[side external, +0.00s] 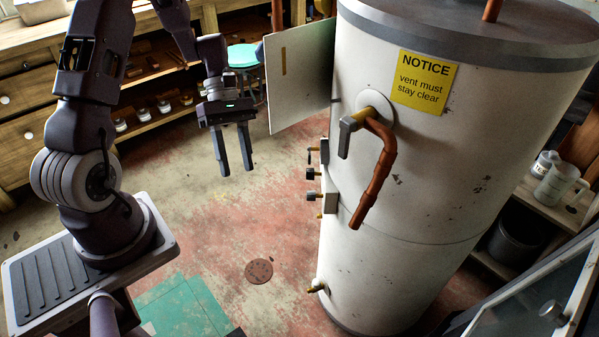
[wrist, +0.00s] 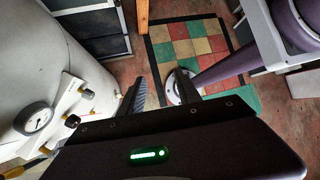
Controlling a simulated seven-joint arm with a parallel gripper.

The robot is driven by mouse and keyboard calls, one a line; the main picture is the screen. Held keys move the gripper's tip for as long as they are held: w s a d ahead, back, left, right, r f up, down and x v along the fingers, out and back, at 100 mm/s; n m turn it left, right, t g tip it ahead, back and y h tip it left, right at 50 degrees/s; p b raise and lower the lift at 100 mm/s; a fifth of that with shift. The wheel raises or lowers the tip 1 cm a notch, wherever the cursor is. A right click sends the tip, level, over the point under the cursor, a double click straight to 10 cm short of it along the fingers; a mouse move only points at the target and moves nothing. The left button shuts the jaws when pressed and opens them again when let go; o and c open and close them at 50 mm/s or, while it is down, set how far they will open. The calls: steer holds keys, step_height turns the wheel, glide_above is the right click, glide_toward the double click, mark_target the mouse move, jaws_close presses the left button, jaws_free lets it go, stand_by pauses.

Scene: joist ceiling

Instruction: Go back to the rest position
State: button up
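My gripper (side external: 234,150) hangs in free air left of the white tank, with its fingers pointing down. The two dark fingers are apart with nothing between them. In the wrist view the gripper (wrist: 158,88) also shows spread fingers with only floor between them. The fingers touch nothing that I can see.
A large white tank (side external: 430,190) stands right of my gripper, with a copper pipe (side external: 378,170), an open panel door (side external: 300,75) and small valves (side external: 312,174) facing it. A wooden workbench (side external: 160,90) and a teal stool (side external: 243,56) stand behind. The floor below is clear.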

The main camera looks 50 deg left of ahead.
steer(key=s+d+r+m+t+y, duration=0.2)
steer(key=d+r+m+y, duration=0.1)
steer(key=r+m, duration=0.3)
steer(key=s+d+r+m+t+y, duration=0.15)
steer(key=d+r+m, duration=0.25)
steer(key=r, duration=0.4)
steer(key=s+d+r+m+t+y, duration=0.2)
steer(key=s+d+r+m+t, duration=0.1)
steer(key=s+r+m+t, duration=0.2)
steer(key=s+r+m, duration=0.1)
steer(key=s+m, duration=0.1)
steer(key=m, duration=0.1)
steer(key=shift+s+d, duration=0.25)
steer(key=shift+s, duration=0.15)
